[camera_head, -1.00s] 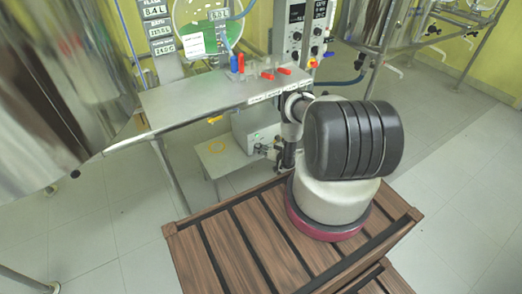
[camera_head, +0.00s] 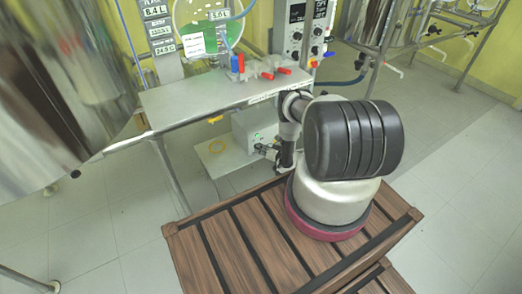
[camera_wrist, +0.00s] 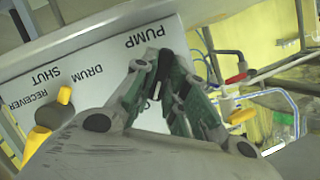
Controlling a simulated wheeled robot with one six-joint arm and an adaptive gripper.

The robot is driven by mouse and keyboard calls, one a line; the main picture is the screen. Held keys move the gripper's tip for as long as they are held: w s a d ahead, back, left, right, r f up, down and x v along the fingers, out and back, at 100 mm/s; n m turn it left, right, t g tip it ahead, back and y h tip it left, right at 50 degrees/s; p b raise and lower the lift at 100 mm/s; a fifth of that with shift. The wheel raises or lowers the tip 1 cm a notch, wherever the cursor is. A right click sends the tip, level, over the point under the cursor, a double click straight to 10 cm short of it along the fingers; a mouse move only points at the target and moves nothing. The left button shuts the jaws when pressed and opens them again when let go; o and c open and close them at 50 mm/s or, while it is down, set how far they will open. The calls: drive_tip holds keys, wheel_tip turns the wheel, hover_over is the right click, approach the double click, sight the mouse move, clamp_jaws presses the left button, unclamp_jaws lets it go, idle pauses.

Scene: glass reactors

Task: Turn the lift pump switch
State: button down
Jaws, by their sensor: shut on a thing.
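The lift pump switch shows in the wrist view as a small dark lever (camera_wrist: 157,88) in front of the pale panel (camera_wrist: 95,62), beside the upside-down word PUMP. My gripper (camera_wrist: 157,62) is shut on it, with its two green-grey fingers meeting around it. The fingers hide much of the switch, so its exact angle is hard to tell. In the head view my gripper (camera_head: 264,149) is small, just below the front edge of the steel table; the switch cannot be made out there.
A yellow handle (camera_wrist: 40,135) sits left of my gripper in the wrist view. A red-handled valve (camera_wrist: 236,78) and tubes are at right. In the head view, the steel table (camera_head: 185,100) carries red and blue valves. A white box (camera_head: 248,128) stands below it.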

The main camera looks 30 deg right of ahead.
drive_tip(key=n+h, duration=0.1)
drive_tip(key=n, duration=0.1)
drive_tip(key=n+h, duration=0.4)
drive_tip(key=n, duration=0.1)
drive_tip(key=shift+a, duration=0.35)
idle(0.5)
drive_tip(key=c, duration=1.4)
unclamp_jaws()
drive_tip(key=shift+c, duration=0.2)
drive_tip(key=v, duration=1.2)
drive_tip(key=shift+a, duration=0.15)
